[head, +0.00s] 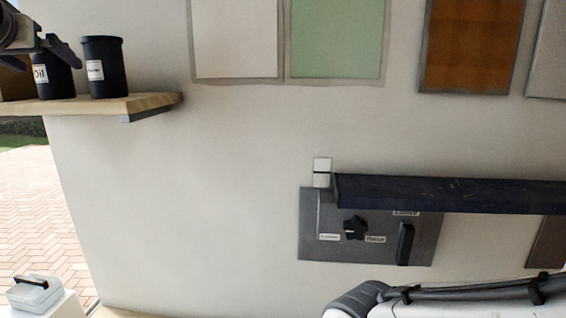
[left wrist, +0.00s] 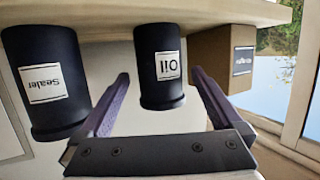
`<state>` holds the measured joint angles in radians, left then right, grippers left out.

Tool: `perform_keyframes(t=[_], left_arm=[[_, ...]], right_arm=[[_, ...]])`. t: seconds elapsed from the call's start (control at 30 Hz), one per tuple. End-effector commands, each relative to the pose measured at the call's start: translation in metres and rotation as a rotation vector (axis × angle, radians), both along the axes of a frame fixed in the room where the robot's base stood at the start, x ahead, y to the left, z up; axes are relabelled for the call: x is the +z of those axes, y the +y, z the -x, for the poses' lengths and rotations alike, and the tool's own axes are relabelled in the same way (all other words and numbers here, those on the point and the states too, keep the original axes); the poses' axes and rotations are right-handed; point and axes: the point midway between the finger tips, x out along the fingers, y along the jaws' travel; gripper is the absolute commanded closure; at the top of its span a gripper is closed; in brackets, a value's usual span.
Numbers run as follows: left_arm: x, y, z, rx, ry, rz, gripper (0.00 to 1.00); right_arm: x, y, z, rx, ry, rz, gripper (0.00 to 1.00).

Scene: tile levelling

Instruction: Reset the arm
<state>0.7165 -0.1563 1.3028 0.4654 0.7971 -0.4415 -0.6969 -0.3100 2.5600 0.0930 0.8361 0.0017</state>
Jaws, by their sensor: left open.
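My left gripper (head: 42,52) is at the top left of the head view, in front of the upper part of the dark Oil can (head: 55,78). Its jaws are open and hold nothing. In the left wrist view, which is upside down, the two fingers of the left gripper (left wrist: 160,76) spread to either side of the Oil can (left wrist: 158,95). I cannot tell how far the fingertips are from it. My right gripper is not in view.
The wooden shelf (head: 145,102) bears the Oil can, a dark Sealer can (head: 104,70) and a brown box (left wrist: 222,55). Sample panels (head: 335,40) hang on the wall. A grey control panel (head: 318,215) sits below a dark ledge (head: 450,195). A pale case (head: 35,295) is at lower left.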

Motion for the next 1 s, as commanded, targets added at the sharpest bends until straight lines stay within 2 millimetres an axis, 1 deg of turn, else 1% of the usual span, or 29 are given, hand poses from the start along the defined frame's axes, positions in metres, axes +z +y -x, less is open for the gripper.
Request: perform_keyframes(t=[0.03, 0.1, 0.2, 0.23, 0.3, 0.5, 0.7, 1.0], left_arm=[[-0.001, 0.003, -0.01, -0.003, 0.004, 0.004, 0.0], [-0.005, 0.008, -0.023, -0.003, 0.005, 0.004, 0.0], [-0.011, 0.015, -0.04, -0.002, 0.004, 0.002, 0.0], [-0.017, 0.016, -0.044, -0.002, 0.004, 0.002, 0.0], [-0.005, 0.016, -0.042, -0.001, -0.003, -0.004, 0.0], [0.012, 0.016, -0.041, 0.0, -0.001, -0.001, 0.0], [0.016, 0.016, -0.041, 0.0, 0.001, -0.001, 0.0], [0.016, 0.016, -0.041, 0.0, 0.001, 0.0, 0.0]], right_arm=[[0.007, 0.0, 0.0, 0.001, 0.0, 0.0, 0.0], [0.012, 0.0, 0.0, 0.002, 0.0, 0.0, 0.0], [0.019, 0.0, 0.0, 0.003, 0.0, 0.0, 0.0], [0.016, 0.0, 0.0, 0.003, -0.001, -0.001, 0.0], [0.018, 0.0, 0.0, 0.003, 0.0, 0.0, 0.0], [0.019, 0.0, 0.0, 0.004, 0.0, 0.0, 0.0], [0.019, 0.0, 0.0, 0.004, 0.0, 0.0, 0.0], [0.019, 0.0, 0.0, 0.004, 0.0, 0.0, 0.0]])
